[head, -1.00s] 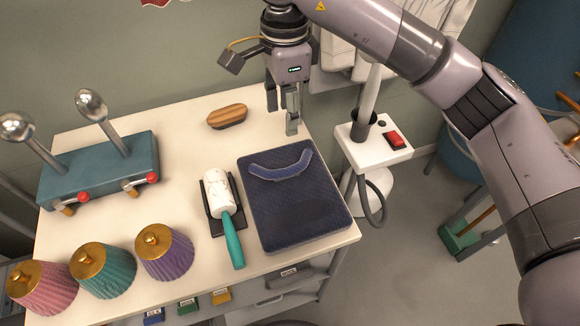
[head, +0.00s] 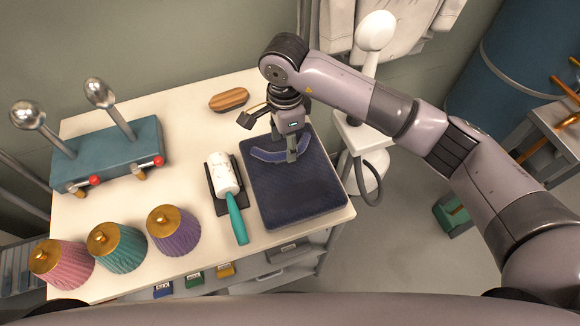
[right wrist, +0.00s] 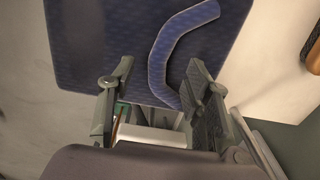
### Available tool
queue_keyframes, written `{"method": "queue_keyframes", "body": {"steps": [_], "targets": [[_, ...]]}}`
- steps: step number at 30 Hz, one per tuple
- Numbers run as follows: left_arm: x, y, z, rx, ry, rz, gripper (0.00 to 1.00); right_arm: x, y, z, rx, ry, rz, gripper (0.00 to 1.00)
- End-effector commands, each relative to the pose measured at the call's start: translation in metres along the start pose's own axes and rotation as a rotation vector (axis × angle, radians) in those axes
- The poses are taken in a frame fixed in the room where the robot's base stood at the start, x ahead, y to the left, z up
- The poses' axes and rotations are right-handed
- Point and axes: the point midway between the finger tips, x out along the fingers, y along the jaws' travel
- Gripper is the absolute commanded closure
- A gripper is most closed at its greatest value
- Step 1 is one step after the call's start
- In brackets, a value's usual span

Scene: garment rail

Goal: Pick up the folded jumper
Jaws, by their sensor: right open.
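The folded jumper (head: 298,190) is a dark navy, flat rectangle at the table's right edge, with a lighter blue curved collar band (head: 262,155) near its far end. My right gripper (head: 291,157) points down over that far end, at the collar band. In the right wrist view its open fingers (right wrist: 160,84) stand apart, empty, over the jumper (right wrist: 105,45), with the collar band (right wrist: 168,45) close to the right finger. I cannot tell whether the fingertips touch the cloth. My left gripper is not in view.
A lint roller (head: 238,218) with a teal handle lies left of the jumper on the cream table (head: 130,220). A wooden-backed brush (head: 229,99) lies behind. A teal box with metal-ball levers (head: 110,160) and several gold-topped pleated pots (head: 173,231) stand left. A garment steamer (head: 362,135) stands right.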

Motion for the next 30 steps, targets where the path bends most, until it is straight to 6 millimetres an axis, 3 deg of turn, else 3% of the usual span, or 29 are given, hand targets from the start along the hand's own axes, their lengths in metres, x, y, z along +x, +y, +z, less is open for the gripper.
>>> {"method": "queue_keyframes", "body": {"steps": [2, 7, 15, 30], "targets": [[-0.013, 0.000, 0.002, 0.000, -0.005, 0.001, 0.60, 0.008, 0.002, 0.001, 0.000, -0.001, 0.006, 0.54], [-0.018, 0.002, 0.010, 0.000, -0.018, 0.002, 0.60, 0.030, 0.001, 0.001, 0.000, -0.001, 0.002, 0.54], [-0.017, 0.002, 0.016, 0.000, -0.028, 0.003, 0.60, 0.035, 0.000, 0.001, 0.000, -0.001, -0.001, 0.54], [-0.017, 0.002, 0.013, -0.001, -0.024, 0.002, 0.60, 0.034, 0.000, 0.001, 0.000, -0.001, -0.001, 0.87]]}}
